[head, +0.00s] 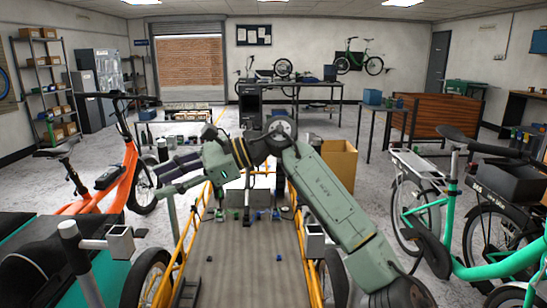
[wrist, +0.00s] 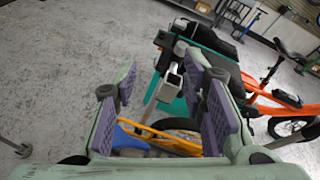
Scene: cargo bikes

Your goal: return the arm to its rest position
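My arm is green-grey and rises from the lower right of the head view, bends at a dark joint near the middle, and extends left. My gripper (head: 172,177) is at its end, pointing left above the left yellow rail of the cargo bed. In the wrist view my gripper (wrist: 165,95) has its purple-padded fingers spread apart. Nothing is held between them; the floor and bike parts show through the gap. The gripper touches nothing that I can see.
A cargo bed (head: 247,265) with yellow rails lies ahead, small items at its far end. An orange bike (head: 100,182) stands left, a green bike (head: 465,262) right. A cardboard box (head: 340,160) is behind my arm. Open floor shows between the bikes and benches.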

